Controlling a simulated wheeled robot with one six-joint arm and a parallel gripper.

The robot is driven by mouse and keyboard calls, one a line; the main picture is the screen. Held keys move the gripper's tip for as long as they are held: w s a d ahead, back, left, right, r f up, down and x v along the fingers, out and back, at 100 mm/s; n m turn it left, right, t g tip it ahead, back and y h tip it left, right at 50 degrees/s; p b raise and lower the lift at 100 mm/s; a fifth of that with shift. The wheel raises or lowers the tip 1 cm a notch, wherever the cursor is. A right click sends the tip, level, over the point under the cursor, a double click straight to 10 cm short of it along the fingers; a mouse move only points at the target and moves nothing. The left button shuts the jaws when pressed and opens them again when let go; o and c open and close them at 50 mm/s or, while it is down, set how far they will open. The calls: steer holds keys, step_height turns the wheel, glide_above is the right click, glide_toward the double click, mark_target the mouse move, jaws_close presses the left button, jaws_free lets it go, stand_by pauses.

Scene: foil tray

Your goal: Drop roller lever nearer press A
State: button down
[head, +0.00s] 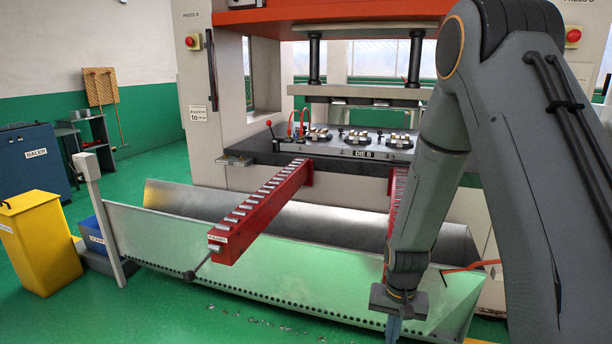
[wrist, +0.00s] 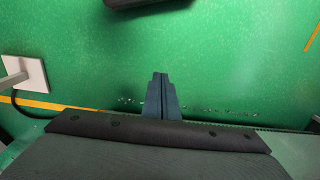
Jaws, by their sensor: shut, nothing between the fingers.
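Two red roller arms stick out from the press front. The left roller arm (head: 262,205) slopes toward me, with a lever (head: 198,267) ending in a dark knob at its near end. The right roller arm (head: 398,190) is mostly hidden behind my arm; a thin red bar (head: 470,266) shows beside my wrist. I cannot tell whether that bar is its lever. No press A label is readable. My gripper (head: 393,332) hangs low, in front of the trough's right part, touching nothing visible. In the wrist view its fingers (wrist: 161,80) are together and empty over green floor.
A long metal trough (head: 270,262) runs below the roller arms. A grey post (head: 103,225) stands at its left end, near a yellow bin (head: 40,243) and a blue baler (head: 35,160). The die (head: 365,145) sits in the press. Floor in front is clear.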

steer(key=shift+w+d, duration=0.2)
steer(key=shift+w, duration=0.45)
steer(key=shift+w+d, duration=0.2)
steer(key=shift+w, duration=0.45)
steer(key=s+a+p, duration=0.2)
steer(key=s, duration=0.5)
steer(key=shift+a+p, duration=0.15)
steer(key=shift+p, duration=0.2)
steer(key=shift+s, duration=0.1)
step_height(320, 180, up, 19)
steer(key=p, duration=1.4)
